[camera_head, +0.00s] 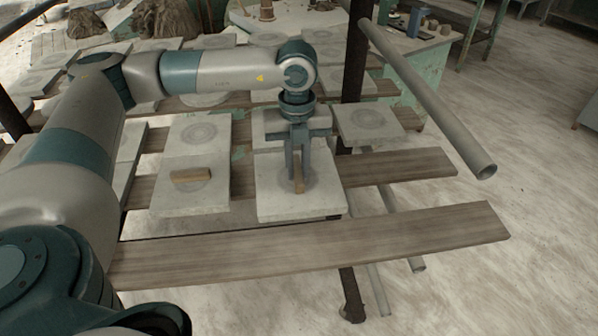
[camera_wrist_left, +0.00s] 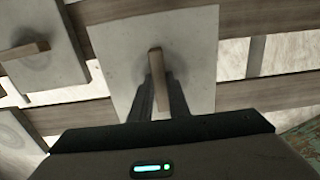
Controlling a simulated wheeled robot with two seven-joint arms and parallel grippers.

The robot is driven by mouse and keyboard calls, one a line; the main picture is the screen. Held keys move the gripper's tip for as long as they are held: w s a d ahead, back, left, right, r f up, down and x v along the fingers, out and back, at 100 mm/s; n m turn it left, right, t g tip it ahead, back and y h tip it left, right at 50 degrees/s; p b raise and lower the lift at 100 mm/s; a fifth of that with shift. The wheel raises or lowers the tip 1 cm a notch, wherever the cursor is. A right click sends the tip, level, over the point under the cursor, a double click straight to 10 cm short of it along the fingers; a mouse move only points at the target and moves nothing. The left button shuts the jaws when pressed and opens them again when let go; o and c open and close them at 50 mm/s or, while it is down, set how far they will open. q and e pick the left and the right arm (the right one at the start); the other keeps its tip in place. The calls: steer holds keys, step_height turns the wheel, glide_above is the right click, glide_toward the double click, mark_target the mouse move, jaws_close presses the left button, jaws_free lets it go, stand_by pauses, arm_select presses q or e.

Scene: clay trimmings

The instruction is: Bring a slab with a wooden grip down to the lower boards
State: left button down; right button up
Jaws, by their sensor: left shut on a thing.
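My left gripper (camera_head: 299,165) is shut on the wooden grip (camera_head: 298,181) of a pale square slab (camera_head: 320,205). In the left wrist view the fingers (camera_wrist_left: 160,95) close around the lower part of this grip (camera_wrist_left: 155,62), with the slab (camera_wrist_left: 195,45) behind it. The slab overlaps the lower boards; I cannot tell whether it touches them. A second slab with a wooden grip (camera_head: 190,176) lies on the boards to the left. The lower boards (camera_head: 400,168) run across below, with a front board (camera_head: 310,250) nearest me. My right gripper is not in view.
More pale slabs without grips, such as one at the right (camera_head: 370,122), lie on the boards behind. A grey pipe (camera_head: 430,100) slants at the right, near a dark post (camera_head: 356,60). The front board is bare.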

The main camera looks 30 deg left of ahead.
arm_select(q)
steer(key=shift+w+a+f, duration=0.2)
steer(key=shift+w+a, duration=1.1)
steer(key=shift+w, duration=0.25)
steer(key=shift+w+a+f, duration=0.15)
steer(key=shift+w+a, duration=1.15)
steer(key=shift+w, duration=0.2)
steer(key=shift+w+a+f, duration=0.1)
steer(key=shift+w+f, duration=0.05)
steer(key=shift+f, duration=0.2)
steer(key=shift+f+b, duration=1.2)
steer(key=shift+f, duration=0.35)
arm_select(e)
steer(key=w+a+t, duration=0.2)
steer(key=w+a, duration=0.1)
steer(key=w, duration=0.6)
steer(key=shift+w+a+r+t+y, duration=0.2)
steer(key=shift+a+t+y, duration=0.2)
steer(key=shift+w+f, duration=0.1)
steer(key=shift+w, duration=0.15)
